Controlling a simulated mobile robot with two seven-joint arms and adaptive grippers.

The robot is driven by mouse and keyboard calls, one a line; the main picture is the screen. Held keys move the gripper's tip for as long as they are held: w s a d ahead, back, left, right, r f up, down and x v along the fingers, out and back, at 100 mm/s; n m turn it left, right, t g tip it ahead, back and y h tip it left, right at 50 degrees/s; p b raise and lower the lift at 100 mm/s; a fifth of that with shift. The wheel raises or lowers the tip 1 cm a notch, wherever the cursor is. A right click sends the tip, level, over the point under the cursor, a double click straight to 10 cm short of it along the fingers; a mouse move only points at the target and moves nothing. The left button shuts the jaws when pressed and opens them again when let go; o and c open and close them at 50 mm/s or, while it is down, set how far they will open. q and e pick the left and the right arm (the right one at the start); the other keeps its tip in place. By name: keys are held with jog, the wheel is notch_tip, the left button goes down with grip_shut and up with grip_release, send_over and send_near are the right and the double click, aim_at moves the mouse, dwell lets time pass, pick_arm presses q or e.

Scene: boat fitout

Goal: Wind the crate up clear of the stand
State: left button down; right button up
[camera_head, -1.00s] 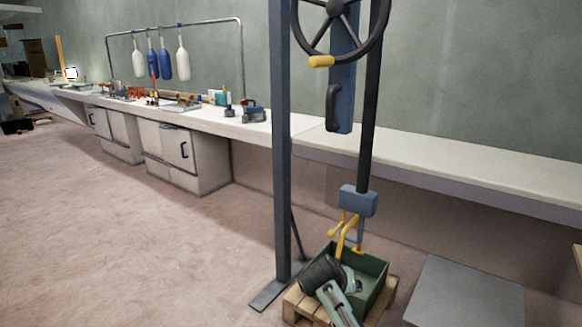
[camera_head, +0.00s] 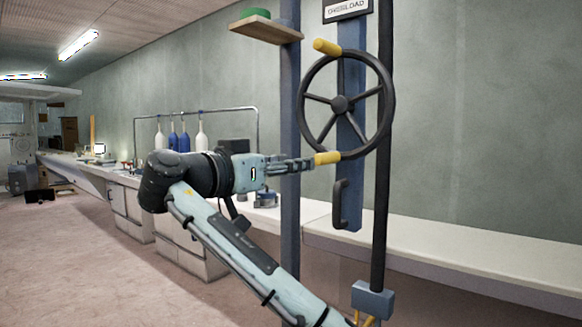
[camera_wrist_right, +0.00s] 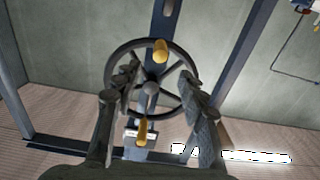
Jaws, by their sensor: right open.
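The black handwheel (camera_head: 386,100) stands upright on a blue plate, with one yellow knob at its top (camera_head: 327,46) and another at its bottom (camera_head: 327,158). My right gripper (camera_head: 311,163) is open, its fingertips close to the lower knob. In the right wrist view, which looks inverted, the open fingers (camera_wrist_right: 160,75) flank the wheel hub and the lower knob (camera_wrist_right: 160,52); contact is not clear. The upper knob (camera_wrist_right: 142,130) shows there too. The blue-grey block (camera_head: 372,300) hangs low, with yellow hook tops under it. The crate and stand are below the picture. My left gripper is out of view.
A black bar (camera_head: 381,200) is at the right, and a black handle (camera_head: 341,205) sits below the wheel. A long bench (camera_head: 450,240) runs along the wall.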

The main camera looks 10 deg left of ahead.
aim_at(316, 160)
jog(key=b+x, duration=0.1)
jog(key=x, duration=0.2)
jog(key=shift+w+d+f, duration=0.15)
jog(key=shift+w, duration=0.1)
jog(key=shift+w+d, duration=0.15)
jog(key=shift+w, duration=0.15)
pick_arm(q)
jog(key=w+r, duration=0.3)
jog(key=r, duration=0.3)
pick_arm(e)
jog(key=x, duration=0.2)
jog(key=shift+w+d, duration=0.15)
jog(key=shift+w, duration=0.1)
jog(key=shift+x, duration=1.2)
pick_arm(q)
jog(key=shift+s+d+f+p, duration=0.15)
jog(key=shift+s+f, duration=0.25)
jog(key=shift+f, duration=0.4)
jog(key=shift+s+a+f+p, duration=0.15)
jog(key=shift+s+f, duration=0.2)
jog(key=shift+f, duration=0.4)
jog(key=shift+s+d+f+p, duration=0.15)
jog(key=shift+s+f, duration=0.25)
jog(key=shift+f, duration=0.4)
pick_arm(e)
jog(key=shift+x, duration=1.25)
jog(key=c, duration=0.9)
jog(key=shift+o, duration=0.2)
jog(key=shift+d, duration=0.1)
